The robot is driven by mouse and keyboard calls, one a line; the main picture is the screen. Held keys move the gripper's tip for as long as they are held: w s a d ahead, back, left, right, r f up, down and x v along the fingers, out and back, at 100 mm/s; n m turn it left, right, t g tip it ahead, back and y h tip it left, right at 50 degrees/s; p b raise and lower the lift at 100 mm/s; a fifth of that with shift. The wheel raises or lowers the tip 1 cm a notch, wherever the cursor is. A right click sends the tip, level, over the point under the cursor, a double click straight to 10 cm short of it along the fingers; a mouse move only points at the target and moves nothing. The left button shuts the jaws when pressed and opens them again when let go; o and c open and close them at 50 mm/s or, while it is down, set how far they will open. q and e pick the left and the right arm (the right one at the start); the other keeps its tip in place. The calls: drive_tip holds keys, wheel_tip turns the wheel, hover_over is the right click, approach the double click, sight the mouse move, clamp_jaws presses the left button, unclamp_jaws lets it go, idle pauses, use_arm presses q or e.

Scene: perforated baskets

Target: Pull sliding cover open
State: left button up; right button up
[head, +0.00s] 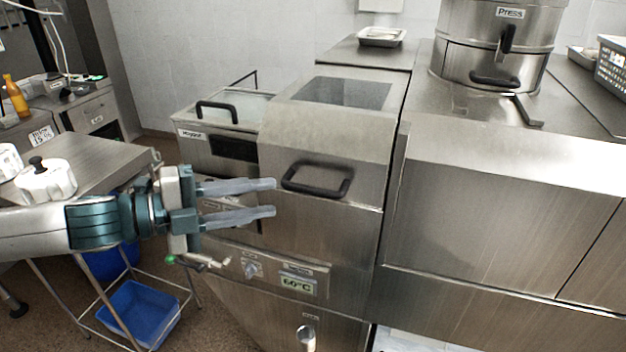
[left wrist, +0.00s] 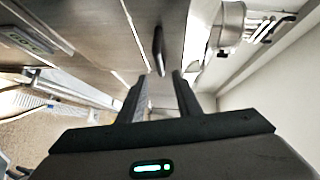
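The sliding cover (head: 340,128) is a steel, curved front with a dark window on top, and it is closed down over the machine in the middle of the head view. Its black bar handle (head: 318,192) sits on the front face. My left gripper (head: 274,199) is open and empty, its two grey fingers pointing right just short of the handle's left end. In the left wrist view the dark handle (left wrist: 158,50) stands ahead, beyond the gap between my open fingers (left wrist: 160,85). My right gripper is not in view.
A control panel with a 60°C display (head: 298,284) is below the cover. A smaller lidded unit (head: 222,115) stands to the left. A large steel pot (head: 497,45) is at the back right. A steel table (head: 95,160) and a blue bin (head: 140,312) are at left.

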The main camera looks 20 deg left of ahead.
sight(308, 192)
use_arm(q)
drive_tip(key=p+x, duration=0.3)
drive_tip(key=x, duration=0.6)
drive_tip(key=shift+p, duration=0.35)
drive_tip(key=shift+x, duration=0.75)
drive_tip(key=shift+f, duration=0.1)
clamp_jaws()
